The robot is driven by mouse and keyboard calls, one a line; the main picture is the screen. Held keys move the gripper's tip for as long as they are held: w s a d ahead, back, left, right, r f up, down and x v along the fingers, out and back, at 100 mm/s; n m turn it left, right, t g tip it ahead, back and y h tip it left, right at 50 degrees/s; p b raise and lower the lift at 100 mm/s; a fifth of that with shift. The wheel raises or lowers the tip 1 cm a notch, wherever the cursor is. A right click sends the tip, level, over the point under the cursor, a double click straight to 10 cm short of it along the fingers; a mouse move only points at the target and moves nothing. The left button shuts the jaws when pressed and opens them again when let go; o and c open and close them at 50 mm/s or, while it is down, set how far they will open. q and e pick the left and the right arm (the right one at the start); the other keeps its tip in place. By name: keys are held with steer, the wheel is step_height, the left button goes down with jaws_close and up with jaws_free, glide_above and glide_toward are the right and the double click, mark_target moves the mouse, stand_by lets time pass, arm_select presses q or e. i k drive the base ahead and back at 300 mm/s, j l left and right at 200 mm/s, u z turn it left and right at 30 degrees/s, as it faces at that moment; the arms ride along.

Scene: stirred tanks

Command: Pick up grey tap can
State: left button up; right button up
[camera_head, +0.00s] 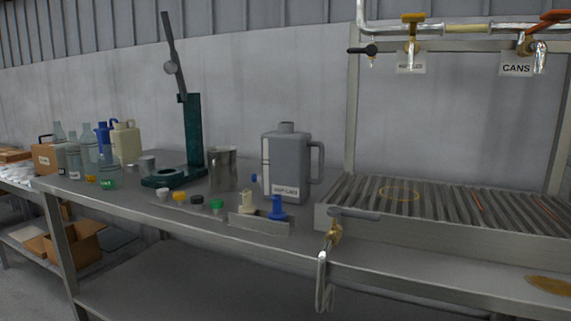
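The grey can (285,165) stands upright on the metal bench, a little right of the middle of the view. It has a side handle on its right, a short neck on top and a white label low on its front, too small to read surely. Nothing is touching it except the bench. A small blue tap-like part (278,208) stands on a low metal rack in front of it. Neither of my grippers shows in the head view.
A slatted draining tray (400,225) lies right of the can, with taps (413,45) above and a "CANS" sign (516,68). A brass tap (333,235) sticks out at the bench front. Left are a metal beaker (222,168), a green stand (192,135), several bottles and small coloured caps.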

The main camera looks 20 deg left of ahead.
mark_target(287, 152)
steer(key=z, duration=0.45)
steer(key=j+z, duration=0.6)
steer(key=z, duration=0.15)
steer(key=j+z, duration=0.4)
steer(key=k+j+z, duration=0.15)
steer(key=j, duration=0.2)
steer(key=k+j+z, duration=0.15)
steer(key=j, duration=0.15)
steer(key=k+j+z, duration=0.15)
steer(key=j, duration=0.15)
